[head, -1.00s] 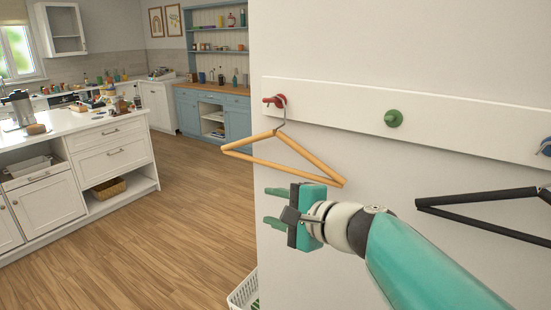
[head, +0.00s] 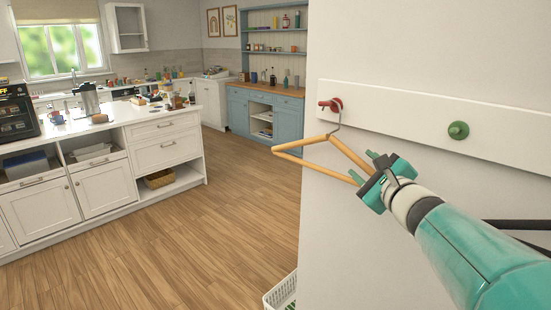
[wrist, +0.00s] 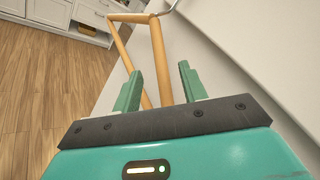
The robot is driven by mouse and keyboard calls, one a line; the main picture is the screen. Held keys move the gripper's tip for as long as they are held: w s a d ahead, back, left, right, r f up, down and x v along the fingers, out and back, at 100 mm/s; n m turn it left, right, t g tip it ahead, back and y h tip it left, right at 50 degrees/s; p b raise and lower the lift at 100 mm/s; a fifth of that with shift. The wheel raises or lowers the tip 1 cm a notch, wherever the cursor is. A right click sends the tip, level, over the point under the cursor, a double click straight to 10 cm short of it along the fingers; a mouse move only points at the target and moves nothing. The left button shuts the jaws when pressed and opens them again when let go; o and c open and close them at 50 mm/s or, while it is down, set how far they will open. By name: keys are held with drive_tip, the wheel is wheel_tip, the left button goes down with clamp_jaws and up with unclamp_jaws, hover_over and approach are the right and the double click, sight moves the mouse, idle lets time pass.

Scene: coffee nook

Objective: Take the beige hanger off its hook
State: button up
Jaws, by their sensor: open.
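The beige hanger (head: 305,142) hangs by its metal wire from the red hook (head: 335,104) on the white wall board. Its wooden triangle is tilted, with the near corner beside my gripper (head: 362,165). My gripper is open. The near corner of the hanger is hidden behind the gripper body in the wrist view.
A green hook (head: 458,130) sits on the white board (head: 400,117) to the right. A black hanger (head: 520,224) shows partly behind my arm. A white basket (head: 282,292) stands low by the wall. The wooden floor (head: 200,245) left of the wall is clear.

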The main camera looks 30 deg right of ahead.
sight(355, 157)
drive_tip(key=x, duration=0.5)
drive_tip(key=shift+w, duration=0.1)
clamp_jaws()
drive_tip(key=shift+r, duration=0.1)
